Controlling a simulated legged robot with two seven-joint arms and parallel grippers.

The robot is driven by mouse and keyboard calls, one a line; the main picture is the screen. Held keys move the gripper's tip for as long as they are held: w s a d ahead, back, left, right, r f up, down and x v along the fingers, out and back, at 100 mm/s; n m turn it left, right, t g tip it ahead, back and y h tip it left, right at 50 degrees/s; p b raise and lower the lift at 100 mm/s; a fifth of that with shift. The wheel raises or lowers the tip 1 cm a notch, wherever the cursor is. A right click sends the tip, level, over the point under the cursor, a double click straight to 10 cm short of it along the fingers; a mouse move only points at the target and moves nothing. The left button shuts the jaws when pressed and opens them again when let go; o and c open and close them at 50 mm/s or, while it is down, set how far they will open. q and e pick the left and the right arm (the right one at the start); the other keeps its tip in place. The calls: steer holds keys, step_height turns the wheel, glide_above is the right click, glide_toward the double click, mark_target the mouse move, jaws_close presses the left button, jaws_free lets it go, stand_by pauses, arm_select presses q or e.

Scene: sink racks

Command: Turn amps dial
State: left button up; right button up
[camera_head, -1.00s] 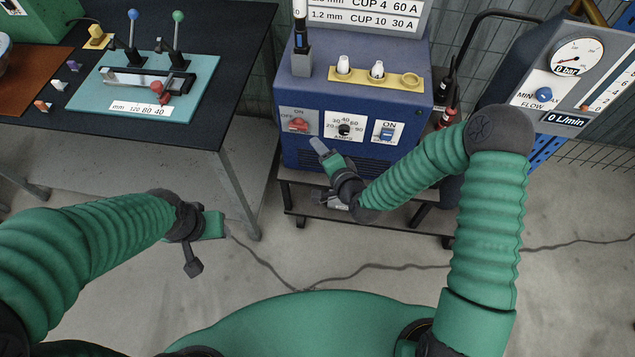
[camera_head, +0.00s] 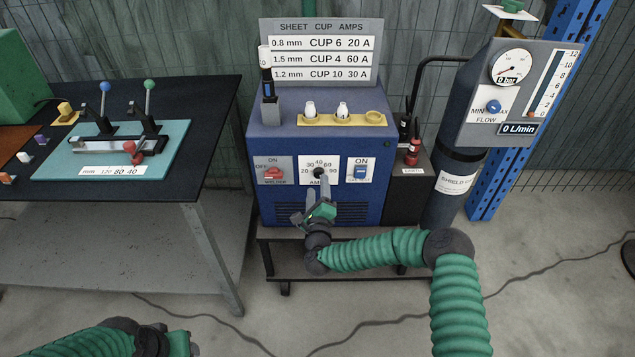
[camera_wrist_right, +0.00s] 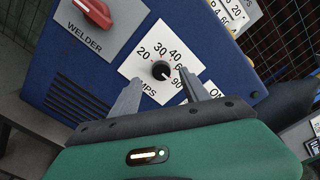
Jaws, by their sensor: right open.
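The amps dial (camera_head: 319,172) is a small black knob on a white plate with numbers from 20 to 90, on the front of the blue welder (camera_head: 262,205). It also shows in the right wrist view (camera_wrist_right: 160,70). My right gripper (camera_head: 318,186) is open in front of the dial. In the right wrist view its two grey fingers (camera_wrist_right: 160,88) stand apart, one to each side below the dial; whether they touch it I cannot tell. My left gripper (camera_head: 185,343) is at the bottom left, partly cut off, and its fingers are not clear.
A red welder switch (camera_head: 273,175) is left of the dial and a blue switch (camera_head: 360,171) right of it. A sheet, cup and amps chart (camera_head: 320,55) stands above. A gas cylinder (camera_head: 452,190) stands right, a dark workbench (camera_head: 215,115) left.

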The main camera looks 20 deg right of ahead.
mark_target(318, 176)
steer(key=x, duration=0.4)
steer(key=shift+w+d+f, duration=0.1)
steer(key=shift+w+d, duration=0.15)
steer(key=shift+d, duration=0.1)
steer(key=shift+a, duration=0.15)
jaws_close()
